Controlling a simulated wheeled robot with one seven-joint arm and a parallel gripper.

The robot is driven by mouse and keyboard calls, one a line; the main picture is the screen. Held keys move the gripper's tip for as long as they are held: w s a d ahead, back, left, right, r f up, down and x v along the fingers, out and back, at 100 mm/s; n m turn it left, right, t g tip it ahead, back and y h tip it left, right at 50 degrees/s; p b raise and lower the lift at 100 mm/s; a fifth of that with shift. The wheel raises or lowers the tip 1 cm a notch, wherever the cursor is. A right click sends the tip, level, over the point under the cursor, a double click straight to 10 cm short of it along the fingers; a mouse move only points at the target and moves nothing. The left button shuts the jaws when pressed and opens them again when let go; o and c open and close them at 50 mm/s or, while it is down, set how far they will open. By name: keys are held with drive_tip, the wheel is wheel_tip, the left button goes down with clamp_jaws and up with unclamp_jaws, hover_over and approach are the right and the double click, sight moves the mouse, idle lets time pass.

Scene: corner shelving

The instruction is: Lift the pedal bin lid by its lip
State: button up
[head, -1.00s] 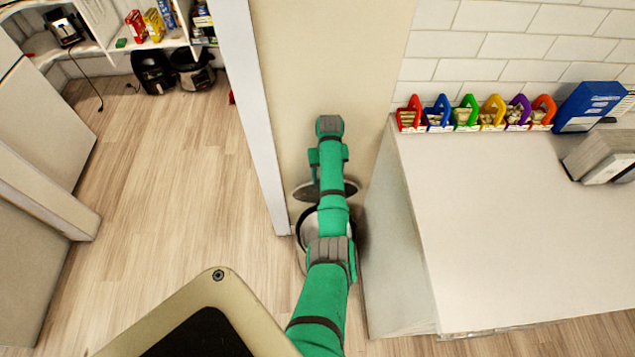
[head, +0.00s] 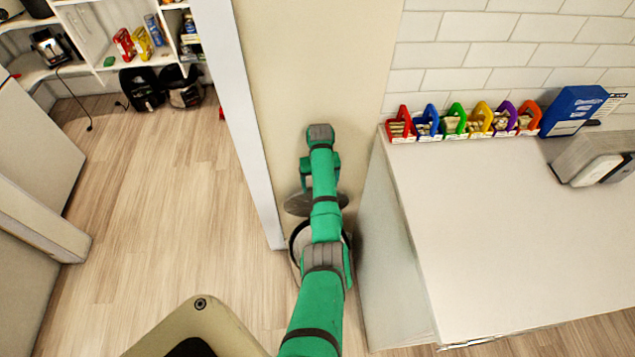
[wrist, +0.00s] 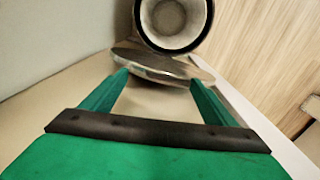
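The pedal bin (head: 293,262) stands on the floor between the wall end and the counter. Its dark-rimmed mouth is uncovered and also shows at the top of the wrist view (wrist: 201,38). The round grey lid (head: 296,205) is raised at the wall side of the mouth, partly hidden by my arm. In the wrist view the lid (wrist: 152,66) lies just beyond and partly between my fingertips. My gripper (wrist: 158,80) has its two green fingers spread apart. I cannot tell whether a finger touches the lid.
The white counter (head: 500,235) stands close on the bin's right, with several coloured holders (head: 453,122) along its back. A narrow wall end (head: 250,140) is to the left. Open wooden floor (head: 165,200) lies beyond it, with shelving (head: 110,55) at the back.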

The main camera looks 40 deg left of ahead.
drive_tip(key=shift+s+d+f, duration=0.2)
drive_tip(key=shift+f, duration=0.25)
drive_tip(key=shift+s+d+f, duration=0.2)
drive_tip(key=shift+f, duration=0.2)
drive_tip(key=shift+r, duration=0.5)
wheel_tip(320, 180, up, 11)
drive_tip(key=shift+w+a+r, duration=0.2)
drive_tip(key=shift+w+a, duration=0.05)
drive_tip(key=shift+w, duration=0.05)
drive_tip(key=shift+s+a, duration=0.1)
